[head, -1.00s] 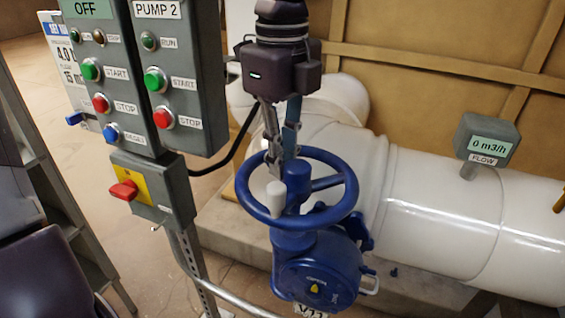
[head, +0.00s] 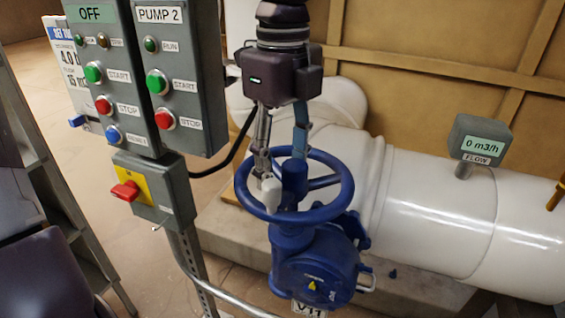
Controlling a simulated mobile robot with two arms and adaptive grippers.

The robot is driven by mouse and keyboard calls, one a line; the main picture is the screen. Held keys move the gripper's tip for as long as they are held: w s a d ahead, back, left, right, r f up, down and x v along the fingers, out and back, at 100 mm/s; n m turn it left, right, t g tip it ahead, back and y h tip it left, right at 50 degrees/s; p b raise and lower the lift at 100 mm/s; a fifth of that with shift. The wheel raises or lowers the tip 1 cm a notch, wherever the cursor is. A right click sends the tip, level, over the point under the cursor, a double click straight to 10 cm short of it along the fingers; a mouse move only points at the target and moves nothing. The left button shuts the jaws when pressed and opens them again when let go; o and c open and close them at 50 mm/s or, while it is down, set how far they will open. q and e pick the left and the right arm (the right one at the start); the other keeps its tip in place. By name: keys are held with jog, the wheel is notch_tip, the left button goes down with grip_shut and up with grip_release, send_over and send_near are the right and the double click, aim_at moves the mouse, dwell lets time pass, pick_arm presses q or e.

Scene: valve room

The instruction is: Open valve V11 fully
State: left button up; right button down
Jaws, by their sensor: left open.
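The valve is blue, with a round handwheel (head: 341,199) on top and a gearbox body (head: 318,262) below. A partly cut-off tag reading V11 (head: 308,307) hangs under the body. A pale grey knob (head: 271,193) stands up at the wheel's near left side. My left gripper (head: 280,165) comes down from above over the wheel. Its two fingers are spread apart, one near the wheel's left part by the knob, the other at the hub. I cannot tell whether they touch the wheel. My right gripper is not in view.
A pump control panel (head: 185,65) and a box with a red switch (head: 153,195) stand close on the left. A white pipe (head: 430,225) runs behind and to the right. Its flow display (head: 482,142) reads 0 m3/h. A ladder (head: 50,160) stands at far left.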

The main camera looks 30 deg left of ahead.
pick_arm(q)
jog(key=shift+a+f, duration=0.1)
jog(key=shift+f, duration=0.4)
jog(key=r+p, duration=0.1)
jog(key=r, duration=0.1)
jog(key=r+p, duration=0.2)
jog(key=d+r+p, duration=0.1)
jog(key=r+p, duration=0.1)
jog(key=shift+w, duration=0.35)
jog(key=shift+w+d+r, duration=0.1)
jog(key=shift+d, duration=0.15)
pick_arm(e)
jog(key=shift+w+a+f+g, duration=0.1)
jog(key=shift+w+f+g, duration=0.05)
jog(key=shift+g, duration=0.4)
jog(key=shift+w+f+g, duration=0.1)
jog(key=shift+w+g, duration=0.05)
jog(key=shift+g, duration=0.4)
pick_arm(q)
jog(key=shift+a, duration=0.1)
notch_tip(320, 180, up, 6)
jog(key=p, duration=0.6)
jog(key=shift+d+r, duration=0.2)
jog(key=shift+r, duration=0.05)
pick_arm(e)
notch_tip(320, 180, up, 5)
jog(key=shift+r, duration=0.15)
